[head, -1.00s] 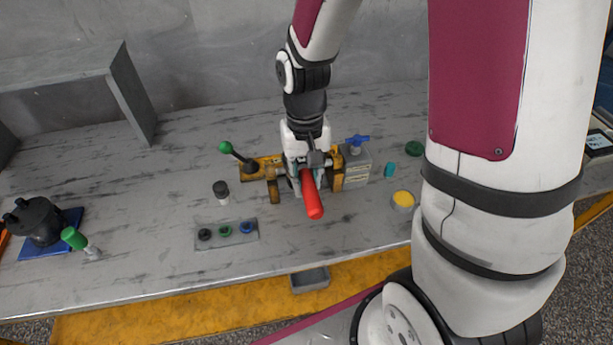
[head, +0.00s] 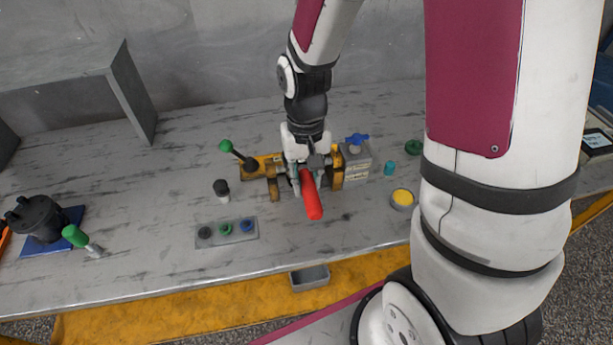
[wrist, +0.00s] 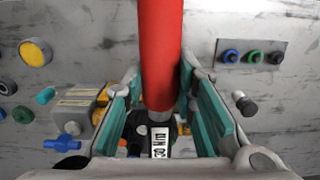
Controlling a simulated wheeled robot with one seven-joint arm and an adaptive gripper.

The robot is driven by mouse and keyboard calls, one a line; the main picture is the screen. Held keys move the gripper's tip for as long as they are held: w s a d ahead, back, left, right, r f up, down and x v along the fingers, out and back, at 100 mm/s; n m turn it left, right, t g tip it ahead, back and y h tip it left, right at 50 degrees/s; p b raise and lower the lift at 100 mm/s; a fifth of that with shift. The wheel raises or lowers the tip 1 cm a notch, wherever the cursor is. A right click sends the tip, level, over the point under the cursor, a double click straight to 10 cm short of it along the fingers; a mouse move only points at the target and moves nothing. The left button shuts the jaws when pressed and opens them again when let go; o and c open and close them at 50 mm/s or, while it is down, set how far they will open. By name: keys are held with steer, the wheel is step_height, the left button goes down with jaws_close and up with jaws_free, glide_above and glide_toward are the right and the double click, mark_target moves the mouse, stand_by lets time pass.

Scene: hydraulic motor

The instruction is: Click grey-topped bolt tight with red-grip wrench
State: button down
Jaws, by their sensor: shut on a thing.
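The red-grip wrench (head: 312,200) is held by my gripper (head: 307,172) above the yellow motor fixture (head: 271,169) in the middle of the bench. Its red handle points toward the bench's front edge. In the wrist view the red handle (wrist: 160,50) comes down from the top, between the teal-padded fingers of my gripper (wrist: 163,110). The fingers are shut on the wrench near the lower end of the grip. A dark part with a white label (wrist: 160,140) shows beyond the fingers. I cannot make out the grey-topped bolt or the wrench's head; my gripper covers that area.
A grey block with a blue valve handle (head: 357,139) stands right of my gripper. A green-knobbed lever (head: 226,147) and a black-capped peg (head: 221,189) are on the left. A button plate (head: 226,240) lies in front. A yellow-topped button (head: 403,198) is at the right.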

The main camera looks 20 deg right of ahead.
steer(key=shift+f, duration=0.95)
stand_by(1.1)
steer(key=shift+a+b, duration=0.1)
steer(key=shift+b, duration=0.2)
steer(key=shift+w+a+r+m, duration=0.1)
steer(key=shift+w+a+m, duration=0.25)
steer(key=shift+a+m, duration=0.3)
steer(key=shift+w+a+m, duration=0.35)
steer(key=shift+a+m, duration=0.1)
steer(key=shift+a, duration=0.4)
steer(key=shift+w+a, duration=0.1)
steer(key=shift+a, duration=0.05)
steer(key=a+m, duration=0.1)
steer(key=w+a+m, duration=0.1)
steer(key=shift+w+a, duration=0.25)
steer(key=shift+a, duration=0.1)
stand_by(0.3)
steer(key=shift+w+a+m, duration=0.1)
steer(key=shift+a+m, duration=0.05)
steer(key=shift+m, duration=0.15)
steer(key=shift+w+a+m+y, duration=0.3)
steer(key=shift+w+a+m, duration=0.7)
steer(key=shift+a, duration=0.15)
stand_by(0.6)
